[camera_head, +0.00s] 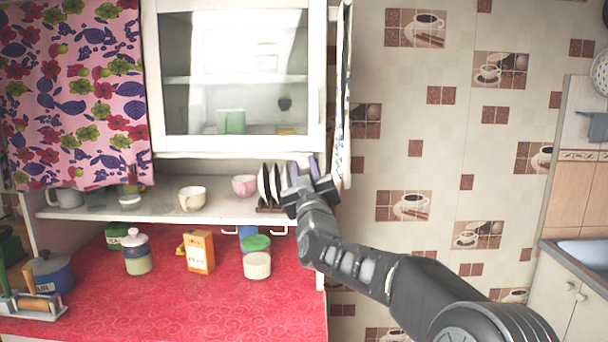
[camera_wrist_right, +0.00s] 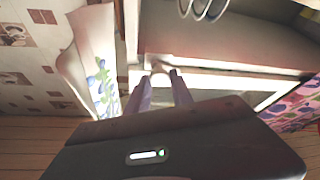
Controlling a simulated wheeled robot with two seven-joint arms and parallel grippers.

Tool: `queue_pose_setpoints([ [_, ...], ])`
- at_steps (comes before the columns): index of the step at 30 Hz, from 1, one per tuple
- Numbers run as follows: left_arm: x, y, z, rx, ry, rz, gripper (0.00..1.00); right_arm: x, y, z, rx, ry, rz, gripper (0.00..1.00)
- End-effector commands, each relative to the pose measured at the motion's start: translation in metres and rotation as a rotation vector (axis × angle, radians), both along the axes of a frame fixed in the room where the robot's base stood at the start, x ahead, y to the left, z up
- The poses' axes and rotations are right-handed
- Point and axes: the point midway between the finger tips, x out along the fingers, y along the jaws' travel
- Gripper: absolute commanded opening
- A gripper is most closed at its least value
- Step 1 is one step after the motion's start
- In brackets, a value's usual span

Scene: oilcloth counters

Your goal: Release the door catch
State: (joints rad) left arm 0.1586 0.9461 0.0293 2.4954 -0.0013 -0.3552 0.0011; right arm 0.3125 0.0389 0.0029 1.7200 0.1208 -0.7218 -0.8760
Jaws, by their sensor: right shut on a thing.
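The white-framed glass door (camera_head: 237,145) of the wall cabinet is closed in the head view. My right gripper (camera_head: 306,166) is raised at the door's lower right corner. In the right wrist view its two pale fingers (camera_wrist_right: 160,80) close around a small pale knob-like piece, the door catch (camera_wrist_right: 160,68), at the edge of the door frame. The gripper hides the catch in the head view. My left gripper is in neither view.
A patterned cloth (camera_head: 343,100) hangs right beside the gripper. Plates (camera_head: 264,184), a pink cup (camera_head: 243,186) and a white cup (camera_head: 192,198) stand on the shelf below. Jars and an orange box (camera_head: 199,252) stand on the red counter (camera_head: 200,310). A floral curtain (camera_head: 75,90) hangs left.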

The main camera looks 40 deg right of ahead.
Motion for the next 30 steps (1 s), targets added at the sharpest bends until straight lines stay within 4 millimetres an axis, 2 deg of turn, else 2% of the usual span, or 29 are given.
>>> queue_pose_setpoints([
  [12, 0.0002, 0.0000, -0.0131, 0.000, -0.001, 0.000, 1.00, -0.0009, -0.0010, 0.0004, -0.196, 0.163, 0.000, 0.00],
  [29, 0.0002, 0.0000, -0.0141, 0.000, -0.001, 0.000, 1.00, -0.0009, -0.0012, 0.0012, -0.229, 0.193, 0.000, 0.00],
  [30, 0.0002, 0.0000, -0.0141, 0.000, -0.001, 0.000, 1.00, -0.0009, -0.0012, 0.0012, -0.229, 0.193, -0.001, 0.30],
])
